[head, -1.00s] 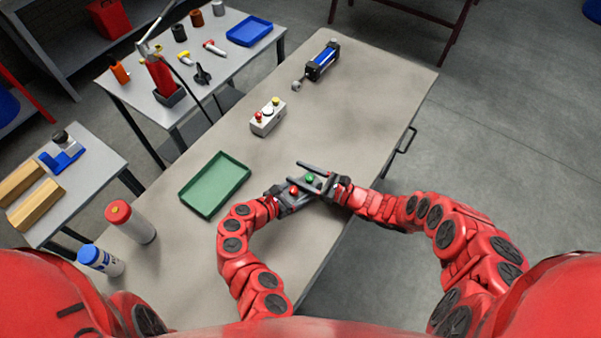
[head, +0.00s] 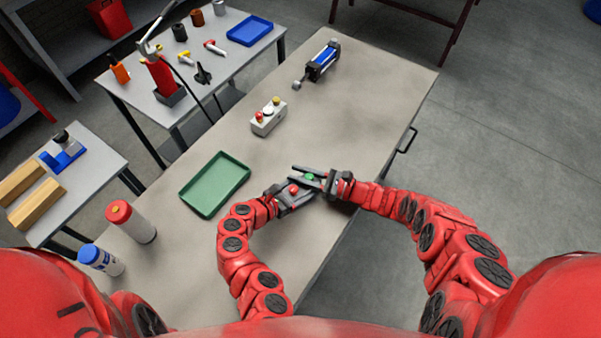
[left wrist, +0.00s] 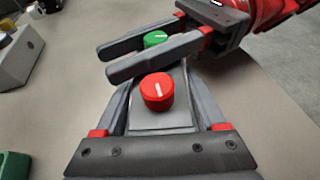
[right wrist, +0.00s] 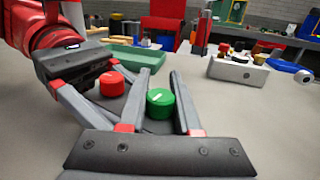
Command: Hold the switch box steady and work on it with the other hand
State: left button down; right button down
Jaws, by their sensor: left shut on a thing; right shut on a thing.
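The switch box (left wrist: 160,122) is a small grey box with a red knob (left wrist: 157,91) and a green knob (left wrist: 155,39), each with a white line on top.
A green tray (head: 184,192) lies left of my grippers. A white box with buttons (head: 267,121) and a blue-black cylinder (head: 322,61) lie farther back. Two bottles, one red-capped (head: 131,222) and one blue-capped (head: 101,260), stand at the left.

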aim_at(313, 178)
pick_arm(q)
jog(key=shift+s+d, duration=0.15)
jog(key=shift+d, duration=0.05)
pick_arm(e)
jog(key=shift+w+n+g, duration=0.15)
jog(key=shift+n+g, duration=0.15)
jog(key=shift+g, duration=0.2)
jog(key=shift+s+d+n+g, duration=0.15)
jog(key=shift+s+n+g, duration=0.05)
jog(key=shift+n+g, duration=0.1)
jog(key=c, duration=0.6)
grip_release()
jog(key=shift+s, duration=0.15)
pick_arm(q)
jog(key=shift+a, duration=0.1)
pick_arm(e)
jog(key=v, duration=0.7)
jog(key=shift+d+f, duration=0.1)
jog(key=shift+d, duration=0.1)
